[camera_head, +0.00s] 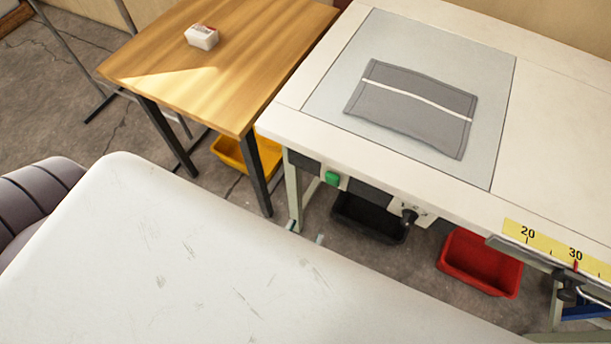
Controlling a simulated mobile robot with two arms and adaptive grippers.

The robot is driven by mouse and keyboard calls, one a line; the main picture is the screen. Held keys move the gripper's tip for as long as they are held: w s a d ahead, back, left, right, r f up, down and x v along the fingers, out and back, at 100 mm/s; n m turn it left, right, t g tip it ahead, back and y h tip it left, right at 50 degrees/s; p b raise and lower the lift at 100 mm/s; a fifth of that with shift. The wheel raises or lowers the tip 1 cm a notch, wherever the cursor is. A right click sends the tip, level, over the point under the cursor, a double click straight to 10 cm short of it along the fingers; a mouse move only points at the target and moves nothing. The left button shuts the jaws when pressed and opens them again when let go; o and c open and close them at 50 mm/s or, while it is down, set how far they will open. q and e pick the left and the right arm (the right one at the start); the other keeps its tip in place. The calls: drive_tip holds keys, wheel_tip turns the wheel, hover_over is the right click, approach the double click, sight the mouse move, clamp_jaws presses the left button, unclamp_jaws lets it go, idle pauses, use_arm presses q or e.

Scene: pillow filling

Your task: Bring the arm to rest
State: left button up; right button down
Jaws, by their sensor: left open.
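My left gripper (305,232) is mostly hidden behind a large white scuffed surface in the foreground. Only two small grey tips show past its edge, a little apart, with nothing visible between them. They are in front of the white worktable (420,185), near its left leg. A grey pillow cover (412,110) with a white stripe lies flat on the grey panel (380,35) of that table, apart from the gripper. My right gripper is not in view.
A wooden table (220,75) at the back left carries a small white box (202,37). Below the tables are yellow (231,152), black (368,217) and red (480,262) bins. A yellow ruler (552,246) runs along the worktable's front edge.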

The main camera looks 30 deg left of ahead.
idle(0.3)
use_arm(q)
drive_tip(key=s+a+f+m+g+h, duration=0.15)
drive_tip(key=f+g, duration=0.45)
drive_tip(key=f, duration=0.7)
drive_tip(key=s+a+f+m+g, duration=0.1)
drive_tip(key=s+f+g, duration=0.35)
drive_tip(key=f, duration=0.85)
drive_tip(key=s+a+f+g+y, duration=0.1)
drive_tip(key=s+a+f+g, duration=0.3)
drive_tip(key=s, duration=0.3)
drive_tip(key=s+a+f+g+y, duration=0.1)
drive_tip(key=s+a+f+g, duration=0.4)
drive_tip(key=s+f+g, duration=0.2)
drive_tip(key=shift+f, duration=0.2)
drive_tip(key=shift+n, duration=0.25)
